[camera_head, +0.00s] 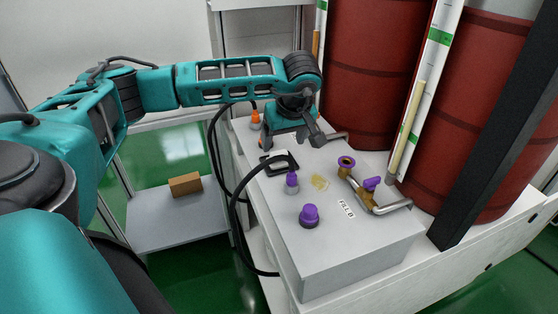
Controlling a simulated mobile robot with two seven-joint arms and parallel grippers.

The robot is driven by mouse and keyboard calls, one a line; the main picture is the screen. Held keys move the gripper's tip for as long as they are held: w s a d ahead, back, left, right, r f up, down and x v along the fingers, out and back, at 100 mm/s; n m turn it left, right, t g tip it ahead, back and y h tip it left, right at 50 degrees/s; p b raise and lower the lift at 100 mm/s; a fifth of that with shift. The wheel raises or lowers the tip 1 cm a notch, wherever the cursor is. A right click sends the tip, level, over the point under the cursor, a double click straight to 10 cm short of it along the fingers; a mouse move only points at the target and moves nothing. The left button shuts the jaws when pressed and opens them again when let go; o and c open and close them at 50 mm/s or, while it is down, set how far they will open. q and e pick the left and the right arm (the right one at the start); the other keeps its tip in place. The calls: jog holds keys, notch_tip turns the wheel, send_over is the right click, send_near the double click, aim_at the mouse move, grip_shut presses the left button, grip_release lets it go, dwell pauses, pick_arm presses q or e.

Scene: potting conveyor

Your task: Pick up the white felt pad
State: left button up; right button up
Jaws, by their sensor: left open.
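The white felt pad (281,157) appears as a small pale patch in a black tray (266,171) on top of the light grey box. A dark hose end crosses in front of it, so only part of the pad shows. My left gripper (290,142) hangs over the back of the box, just behind the pad, with its fingers apart and nothing seen between them. I cannot tell how high the fingertips are above the box top. My right gripper is not in view.
Red drums (375,60) stand behind. A black hose (233,215) loops at left.

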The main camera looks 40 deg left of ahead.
aim_at(279, 152)
pick_arm(q)
jog(key=b+x, duration=0.1)
jog(key=x, duration=0.5)
jog(key=shift+w+a, duration=0.1)
jog(key=shift+a, duration=0.1)
jog(key=shift+c, duration=0.4)
jog(key=shift+r, duration=0.1)
jog(key=c, duration=1.1)
